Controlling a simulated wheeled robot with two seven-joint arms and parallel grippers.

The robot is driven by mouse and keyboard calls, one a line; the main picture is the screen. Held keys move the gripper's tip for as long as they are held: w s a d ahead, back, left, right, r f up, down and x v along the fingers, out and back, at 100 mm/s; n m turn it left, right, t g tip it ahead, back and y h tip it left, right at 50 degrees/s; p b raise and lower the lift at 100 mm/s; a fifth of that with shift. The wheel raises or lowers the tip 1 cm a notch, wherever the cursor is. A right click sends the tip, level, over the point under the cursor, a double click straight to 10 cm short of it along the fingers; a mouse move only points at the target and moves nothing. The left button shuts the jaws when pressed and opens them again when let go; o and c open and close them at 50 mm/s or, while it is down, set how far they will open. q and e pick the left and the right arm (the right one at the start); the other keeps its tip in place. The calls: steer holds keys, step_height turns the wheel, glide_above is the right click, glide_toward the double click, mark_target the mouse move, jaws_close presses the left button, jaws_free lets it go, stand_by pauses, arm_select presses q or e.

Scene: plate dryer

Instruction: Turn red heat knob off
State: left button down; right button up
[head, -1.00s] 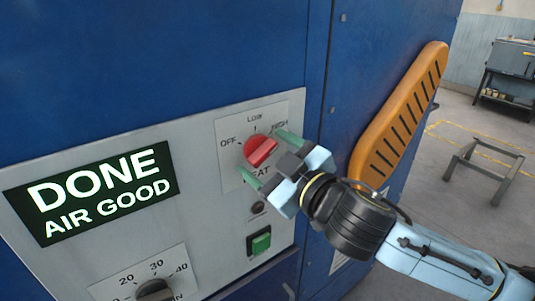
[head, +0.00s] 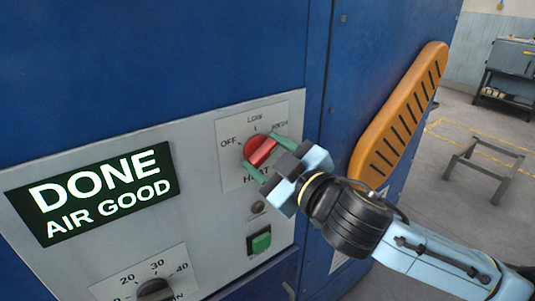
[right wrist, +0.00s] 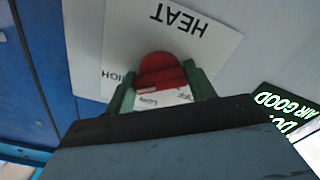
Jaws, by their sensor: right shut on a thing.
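The red heat knob (head: 260,151) sits on a white plate (head: 228,171) marked OFF, LOW, HIGH and HEAT on the grey control panel. Its grip bar slants, with the upper end toward HIGH. My right gripper (head: 268,155) is shut on the knob, one green finger on each side of the bar. In the right wrist view the red knob (right wrist: 160,72) is between the green fingers (right wrist: 160,90), and the dark gripper body hides the area below it. My left gripper is in neither view.
A lit screen (head: 92,194) reads DONE AIR GOOD. A green switch (head: 260,242) and small round button (head: 257,207) sit below the heat plate. A dark timer knob (head: 155,289) is lower left. An orange slotted guard (head: 402,112) stands out right of my gripper.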

steer(key=n+p, duration=0.2)
steer(key=n, duration=0.1)
steer(key=shift+r+n+p, duration=0.1)
steer(key=shift+n+p, duration=0.2)
steer(key=shift+p, duration=0.1)
steer(key=n+p, duration=0.2)
steer(key=n, duration=0.1)
steer(key=shift+n+p, duration=0.3)
steer(key=shift+p, duration=0.05)
steer(key=n+p, duration=0.2)
steer(key=n, duration=0.1)
steer(key=shift+d+r+n+p, duration=0.1)
steer(key=shift+n+p, duration=0.2)
steer(key=shift+p, duration=0.05)
steer(key=n+p, duration=0.2)
steer(key=n, duration=0.1)
steer(key=shift+n+p, duration=0.8)
steer(key=shift+n, duration=1.4)
steer(key=n, duration=0.5)
steer(key=shift+p, duration=0.35)
steer(key=shift+n, duration=0.3)
steer(key=o, duration=1)
